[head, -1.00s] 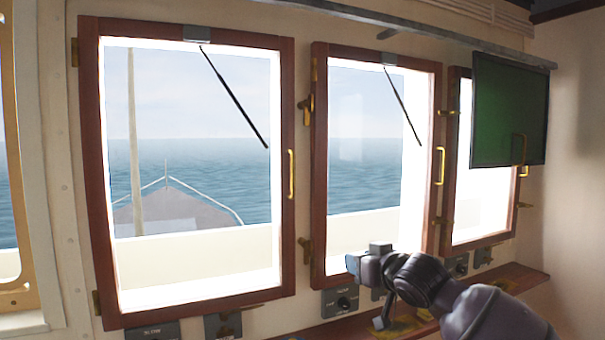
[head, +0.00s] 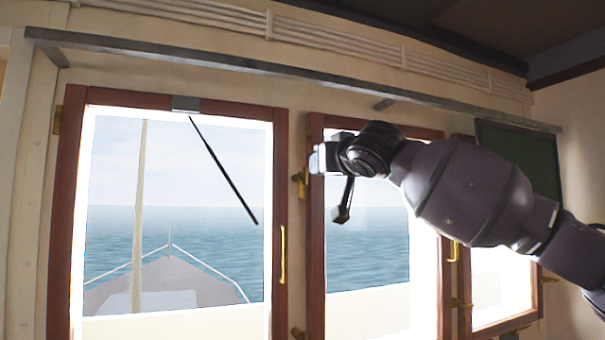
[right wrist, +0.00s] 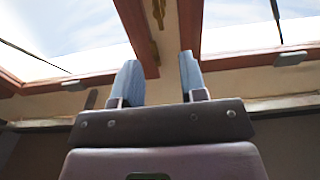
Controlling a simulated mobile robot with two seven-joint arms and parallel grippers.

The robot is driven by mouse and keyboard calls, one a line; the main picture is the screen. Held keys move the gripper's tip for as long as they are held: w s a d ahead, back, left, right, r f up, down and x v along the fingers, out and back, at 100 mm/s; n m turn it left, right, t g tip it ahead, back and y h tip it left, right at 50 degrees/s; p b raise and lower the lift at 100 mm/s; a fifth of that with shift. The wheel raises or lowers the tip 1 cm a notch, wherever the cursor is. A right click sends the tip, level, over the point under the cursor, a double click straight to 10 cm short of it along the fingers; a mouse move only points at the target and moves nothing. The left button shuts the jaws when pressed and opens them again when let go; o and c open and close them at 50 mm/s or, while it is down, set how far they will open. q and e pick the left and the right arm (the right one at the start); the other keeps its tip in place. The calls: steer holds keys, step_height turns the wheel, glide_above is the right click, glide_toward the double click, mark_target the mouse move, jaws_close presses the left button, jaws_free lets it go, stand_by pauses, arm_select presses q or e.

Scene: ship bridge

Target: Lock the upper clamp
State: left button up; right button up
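The upper clamp (head: 299,181) is a small brass fitting on the left side of the middle window's dark red frame (head: 316,240). A lower brass clamp (head: 298,333) shows at the bottom edge. My left gripper is not in view.
A grey rail (head: 230,72) runs along the wall above the windows. The left window (head: 69,240) has a brass handle (head: 282,255) on its right side. A dark green screen (head: 540,160) hangs at the right, partly behind my arm. Room is free before the left window.

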mark_target(307, 171)
steer(key=p+x, duration=0.3)
steer(key=x, duration=0.6)
steer(key=shift+w+a, duration=0.4)
steer(key=shift+w, duration=0.35)
steer(key=shift+c, duration=0.2)
jaws_close()
